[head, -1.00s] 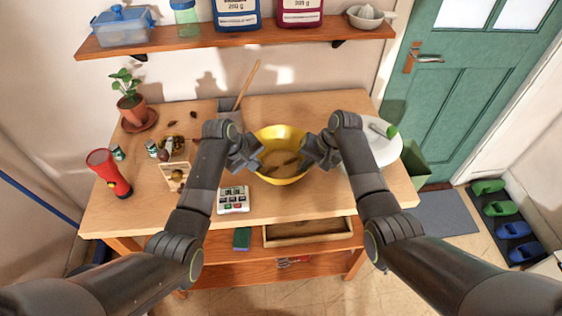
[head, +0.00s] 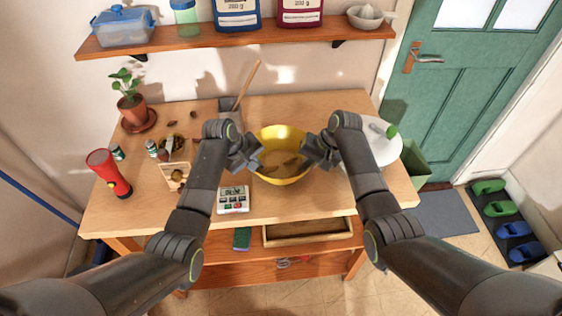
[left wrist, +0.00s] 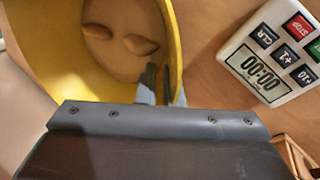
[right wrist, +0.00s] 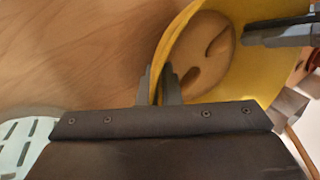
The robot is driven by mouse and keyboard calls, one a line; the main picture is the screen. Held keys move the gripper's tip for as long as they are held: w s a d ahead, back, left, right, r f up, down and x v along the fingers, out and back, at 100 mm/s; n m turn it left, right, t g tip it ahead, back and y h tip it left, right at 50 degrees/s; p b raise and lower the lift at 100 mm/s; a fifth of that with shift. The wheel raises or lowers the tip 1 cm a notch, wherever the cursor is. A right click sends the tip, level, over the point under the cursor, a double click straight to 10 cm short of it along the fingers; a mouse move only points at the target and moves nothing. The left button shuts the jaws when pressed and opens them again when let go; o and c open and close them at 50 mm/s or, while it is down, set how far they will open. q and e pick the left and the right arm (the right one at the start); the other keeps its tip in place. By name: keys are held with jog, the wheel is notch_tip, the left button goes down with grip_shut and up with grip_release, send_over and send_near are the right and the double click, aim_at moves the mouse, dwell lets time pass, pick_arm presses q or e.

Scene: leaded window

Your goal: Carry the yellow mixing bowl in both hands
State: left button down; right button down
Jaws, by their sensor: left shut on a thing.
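The yellow mixing bowl (head: 283,140) is upright in the middle of the wooden table, with brownish shapes inside. It also shows in the left wrist view (left wrist: 172,30) and the right wrist view (right wrist: 178,35). My left gripper (head: 254,158) is at the bowl's left rim, shut on it; its fingers (left wrist: 157,85) show close together there. My right gripper (head: 313,158) is at the right rim. Its fingers (right wrist: 158,85) stand on both sides of the rim with a gap between them. I cannot tell whether the bowl's base touches the table.
A white timer (head: 233,200) lies front left of the bowl. A white round board (head: 384,150) is right, partly behind my right arm.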

pick_arm(q)
jog(key=shift+w+a+r, duration=0.1)
jog(key=shift+a+r, duration=0.05)
pick_arm(e)
jog(key=shift+w+r, duration=0.1)
jog(key=shift+r, duration=0.1)
